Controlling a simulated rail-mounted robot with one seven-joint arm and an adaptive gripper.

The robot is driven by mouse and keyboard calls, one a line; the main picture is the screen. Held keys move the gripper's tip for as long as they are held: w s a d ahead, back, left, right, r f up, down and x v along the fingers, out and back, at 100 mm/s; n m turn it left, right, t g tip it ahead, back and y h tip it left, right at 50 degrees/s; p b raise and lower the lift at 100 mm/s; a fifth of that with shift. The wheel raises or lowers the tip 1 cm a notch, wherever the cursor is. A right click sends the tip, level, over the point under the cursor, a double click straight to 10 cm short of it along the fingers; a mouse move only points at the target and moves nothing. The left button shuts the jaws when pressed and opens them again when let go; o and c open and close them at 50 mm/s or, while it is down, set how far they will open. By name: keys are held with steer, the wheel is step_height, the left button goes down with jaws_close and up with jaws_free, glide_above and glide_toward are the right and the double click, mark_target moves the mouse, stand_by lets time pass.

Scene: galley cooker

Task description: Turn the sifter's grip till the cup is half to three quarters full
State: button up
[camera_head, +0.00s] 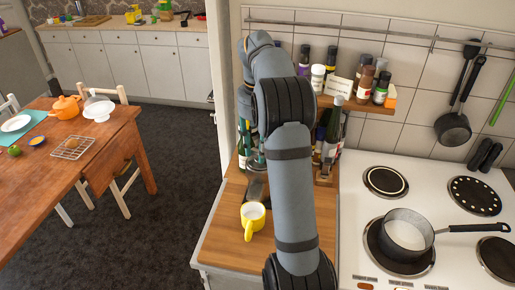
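A yellow cup (246,226) stands upright on the wooden counter (222,232) left of the cooker. Its inside looks whitish, but I cannot tell from here how full it is. Just behind it is a dark grey, partly see-through shape (256,187), perhaps the sifter, largely covered by my arm. I cannot make out a grip on it. My arm reaches over the counter and hides most of that spot. Only a small part of what may be my gripper (257,160) shows beside the arm; its fingers and any hold on the sifter are hidden.
Dark bottles (333,133) stand behind and right of my arm, below a shelf of jars (380,87). A saucepan (409,234) sits on the white cooker (446,259). A wooden table (121,123) stands at left, with open floor between.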

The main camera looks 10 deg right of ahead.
steer(key=o, duration=0.3)
steer(key=shift+o, duration=0.2)
steer(key=shift+r, duration=3.75)
